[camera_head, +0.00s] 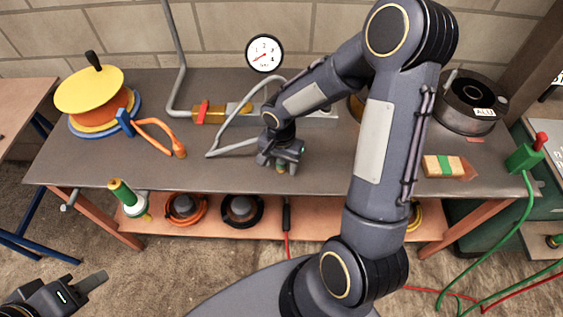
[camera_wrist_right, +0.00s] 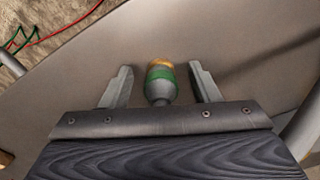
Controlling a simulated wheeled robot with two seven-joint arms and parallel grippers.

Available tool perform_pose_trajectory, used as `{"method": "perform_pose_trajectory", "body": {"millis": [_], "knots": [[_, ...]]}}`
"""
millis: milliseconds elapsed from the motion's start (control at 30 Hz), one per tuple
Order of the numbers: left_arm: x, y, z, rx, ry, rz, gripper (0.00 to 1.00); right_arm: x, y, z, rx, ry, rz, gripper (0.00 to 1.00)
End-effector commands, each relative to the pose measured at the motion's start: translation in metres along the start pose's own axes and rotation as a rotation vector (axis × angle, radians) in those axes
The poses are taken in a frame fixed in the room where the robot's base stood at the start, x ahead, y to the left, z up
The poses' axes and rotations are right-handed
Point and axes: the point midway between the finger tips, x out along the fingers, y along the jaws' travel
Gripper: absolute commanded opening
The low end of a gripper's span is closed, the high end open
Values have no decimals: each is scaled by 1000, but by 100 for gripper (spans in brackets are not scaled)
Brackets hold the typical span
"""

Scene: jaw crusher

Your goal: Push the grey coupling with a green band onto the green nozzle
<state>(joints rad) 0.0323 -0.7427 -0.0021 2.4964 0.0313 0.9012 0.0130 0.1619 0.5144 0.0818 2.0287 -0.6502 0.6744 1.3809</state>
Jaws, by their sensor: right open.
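The grey coupling with a green band (camera_wrist_right: 160,85) shows in the right wrist view, with a brass-coloured end. It lies between the two fingers of my right gripper (camera_wrist_right: 162,88), with a gap on each side. In the head view my right gripper (camera_head: 281,166) is low over the middle of the bench, and the coupling is mostly hidden beneath it. My left gripper (camera_head: 92,285) is at the bottom left, away from the bench; its finger opening is unclear. I cannot single out the green nozzle with certainty.
The grey bench (camera_head: 330,175) has bare room left of centre. A grey hose (camera_head: 232,115) loops behind my right gripper. My right arm hides part of the bench.

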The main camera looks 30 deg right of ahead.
Motion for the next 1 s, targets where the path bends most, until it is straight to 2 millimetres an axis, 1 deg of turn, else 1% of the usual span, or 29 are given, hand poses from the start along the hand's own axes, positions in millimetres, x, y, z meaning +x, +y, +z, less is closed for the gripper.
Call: {"method": "perform_pose_trajectory", "body": {"millis": [100,400,467,800,867,1000], "knots": [[0,0,0,0,0,0,36,0,0,0,0,0,0,54],[0,0,0,0,0,0,36,0,0,0,0,0,0,15],[0,0,0,0,0,0,36,0,0,0,0,0,0,8],[0,0,0,0,0,0,36,-4,-1,0,0,1,-1,7],[0,0,0,0,0,0,36,-7,-1,-1,0,2,-2,7],[-2,1,-1,0,0,0,36,-25,-1,-1,0,5,-4,7]]}}
